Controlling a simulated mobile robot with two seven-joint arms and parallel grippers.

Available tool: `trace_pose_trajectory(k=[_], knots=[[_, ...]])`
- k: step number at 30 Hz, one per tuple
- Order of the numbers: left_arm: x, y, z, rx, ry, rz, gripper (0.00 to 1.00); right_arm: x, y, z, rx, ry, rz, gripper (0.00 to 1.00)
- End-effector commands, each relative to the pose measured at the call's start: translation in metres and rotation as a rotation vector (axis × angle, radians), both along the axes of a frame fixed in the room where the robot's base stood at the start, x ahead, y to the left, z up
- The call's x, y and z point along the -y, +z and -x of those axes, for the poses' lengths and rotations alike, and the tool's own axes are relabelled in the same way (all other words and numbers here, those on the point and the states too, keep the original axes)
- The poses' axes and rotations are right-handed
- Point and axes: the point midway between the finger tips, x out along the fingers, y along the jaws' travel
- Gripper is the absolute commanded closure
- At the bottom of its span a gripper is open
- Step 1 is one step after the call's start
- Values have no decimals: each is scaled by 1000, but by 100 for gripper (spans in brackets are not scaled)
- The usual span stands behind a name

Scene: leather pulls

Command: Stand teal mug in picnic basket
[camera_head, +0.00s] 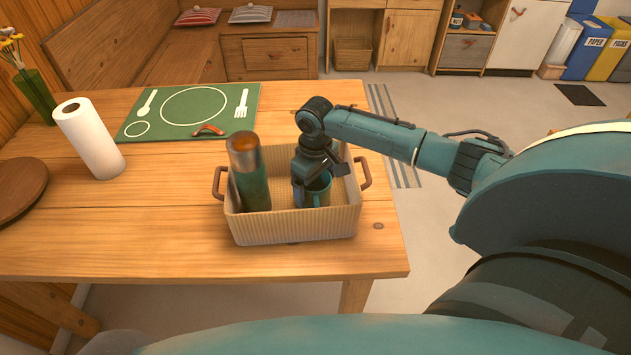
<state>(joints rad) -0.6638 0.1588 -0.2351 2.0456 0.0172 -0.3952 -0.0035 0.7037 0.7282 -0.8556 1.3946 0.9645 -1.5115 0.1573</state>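The picnic basket (290,226) is a ribbed beige box with brown handles, near the front right of the wooden table. The teal mug (319,190) stands inside it, in the right part, and looks upright. My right gripper (314,177) reaches down into the basket from above, with its fingers at the mug's upper part. The gripper and wrist hide part of the mug, and I cannot tell whether the fingers press on it or stand apart. My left gripper is not in view.
A green bottle with a brown cap (250,174) stands in the basket's left part. A paper roll (90,139), a round wooden board (20,188) and a green placemat (192,111) are on the table. The tabletop (120,230) left of the basket is clear.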

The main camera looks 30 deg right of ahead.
Motion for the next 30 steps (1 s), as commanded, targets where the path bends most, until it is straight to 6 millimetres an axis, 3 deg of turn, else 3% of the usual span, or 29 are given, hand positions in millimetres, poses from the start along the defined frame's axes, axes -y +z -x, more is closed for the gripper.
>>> trace_pose_trajectory(k=[11,14,24,30], knots=[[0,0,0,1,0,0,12,0,5,0,2,1,0,3],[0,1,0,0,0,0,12,0,19,-1,3,1,0,3],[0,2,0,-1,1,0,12,0,90,-1,4,1,0,3],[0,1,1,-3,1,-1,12,0,117,-1,2,-1,-2,3]])
